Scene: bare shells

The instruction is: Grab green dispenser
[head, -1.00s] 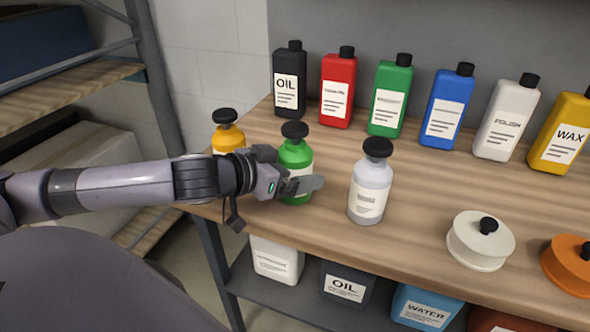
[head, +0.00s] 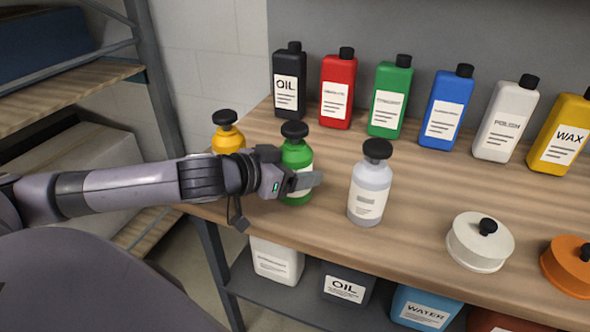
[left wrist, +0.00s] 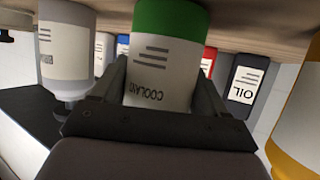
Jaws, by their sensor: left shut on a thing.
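The green dispenser (head: 297,157), a round bottle with a black pump cap and white label, stands upright on the wooden shelf top between a yellow dispenser and a clear-grey one. My left gripper (head: 306,181) reaches in from the left and is shut on it, hiding part of its body. In the left wrist view the green dispenser (left wrist: 168,18) shows upside down between the two fingers of my left gripper (left wrist: 165,95), its label facing the camera. My right gripper is not in view.
The yellow dispenser (head: 228,133) stands close on the left, the grey dispenser (head: 370,186) on the right. Several rectangular bottles, including a red one (head: 338,88), line the back. A white round canister (head: 478,243) and an orange one (head: 570,266) stand at front right.

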